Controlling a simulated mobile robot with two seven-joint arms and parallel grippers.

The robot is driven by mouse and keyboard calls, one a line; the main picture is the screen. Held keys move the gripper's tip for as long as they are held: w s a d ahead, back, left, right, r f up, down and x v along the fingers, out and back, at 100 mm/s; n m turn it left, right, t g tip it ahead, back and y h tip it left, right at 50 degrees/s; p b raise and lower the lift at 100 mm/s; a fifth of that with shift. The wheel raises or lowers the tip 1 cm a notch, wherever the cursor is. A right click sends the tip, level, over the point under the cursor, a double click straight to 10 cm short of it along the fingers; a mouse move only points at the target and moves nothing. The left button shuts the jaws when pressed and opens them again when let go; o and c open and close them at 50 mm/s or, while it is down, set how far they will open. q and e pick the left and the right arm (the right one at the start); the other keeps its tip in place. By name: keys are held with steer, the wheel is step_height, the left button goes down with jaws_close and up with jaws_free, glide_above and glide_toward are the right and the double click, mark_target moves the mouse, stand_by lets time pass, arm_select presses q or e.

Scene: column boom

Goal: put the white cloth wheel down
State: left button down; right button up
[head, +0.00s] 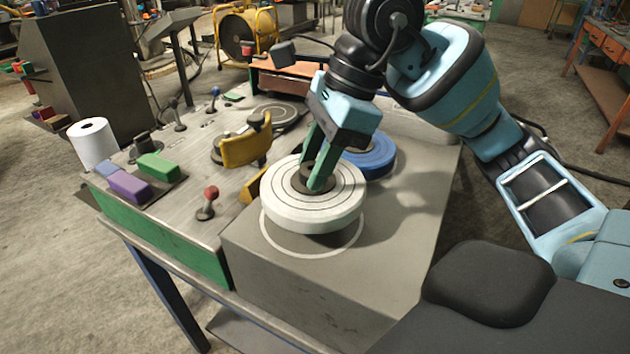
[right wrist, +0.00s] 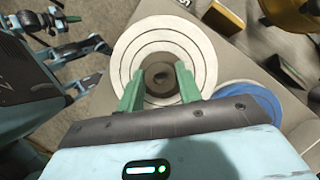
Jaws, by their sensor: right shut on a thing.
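The white cloth wheel (head: 312,208) is a thick round disc with ring lines and a dark hub (head: 317,178) at its centre. My right gripper (head: 312,180) is shut on that hub from above. In the right wrist view the white wheel (right wrist: 133,50) shows between and around the green fingers (right wrist: 160,88).
A blue wheel (head: 378,158) lies right behind the white one. A yellow curved guard (head: 246,148) and a red-knobbed lever (head: 208,202) stand to the left. Purple (head: 128,188) and green (head: 158,167) blocks and a white roll (head: 93,144) sit farther left. The box top (head: 340,280) is clear in front.

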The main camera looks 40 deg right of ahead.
steer(key=shift+f, duration=0.25)
step_height(320, 180, down, 2)
steer(key=shift+f, duration=0.6)
steer(key=o, duration=0.7)
steer(key=shift+f+b, duration=0.2)
steer(key=shift+b, duration=0.15)
steer(key=o, duration=0.4)
steer(key=shift+o, duration=0.2)
